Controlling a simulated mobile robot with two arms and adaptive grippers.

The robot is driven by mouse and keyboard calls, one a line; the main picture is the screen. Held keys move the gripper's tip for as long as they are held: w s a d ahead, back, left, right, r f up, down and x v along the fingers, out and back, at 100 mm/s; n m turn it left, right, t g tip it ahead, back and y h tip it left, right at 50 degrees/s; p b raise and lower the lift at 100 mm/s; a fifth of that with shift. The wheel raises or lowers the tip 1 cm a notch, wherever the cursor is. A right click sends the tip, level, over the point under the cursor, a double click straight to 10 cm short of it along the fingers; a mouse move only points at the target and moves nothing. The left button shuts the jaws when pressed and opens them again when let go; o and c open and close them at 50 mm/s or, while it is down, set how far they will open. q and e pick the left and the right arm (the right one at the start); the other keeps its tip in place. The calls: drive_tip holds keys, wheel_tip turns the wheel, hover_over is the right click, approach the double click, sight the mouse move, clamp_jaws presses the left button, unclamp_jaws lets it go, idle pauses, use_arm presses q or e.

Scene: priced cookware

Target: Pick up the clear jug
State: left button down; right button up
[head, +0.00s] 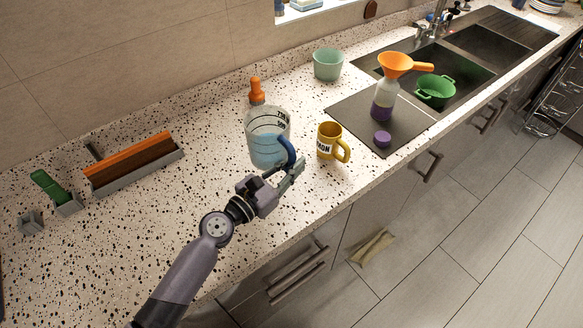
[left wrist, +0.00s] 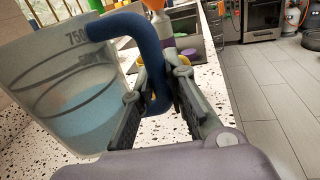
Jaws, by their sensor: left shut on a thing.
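The clear jug (head: 268,136) has a blue handle, dark measuring marks and light blue contents. It is at the middle of the speckled counter in the head view, and I cannot tell whether it touches the counter. It fills the left side of the left wrist view (left wrist: 70,85). My left gripper (head: 291,175) is shut on the jug's blue handle, with a finger on each side of it in the left wrist view (left wrist: 158,95). The jug looks close to upright in the head view. My right gripper is not in view.
A yellow mug (head: 328,141) stands just right of the jug. An orange-capped bottle (head: 256,92) stands behind it. A purple bottle with an orange funnel (head: 396,64) stands by the sink. A grey holder (head: 140,170) lies left. The counter's front left is clear.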

sight(292, 149)
use_arm(q)
wheel_tip(292, 149, up, 8)
drive_tip(key=p, duration=0.4)
drive_tip(key=shift+r+p, duration=0.6)
drive_tip(key=shift+r, duration=0.75)
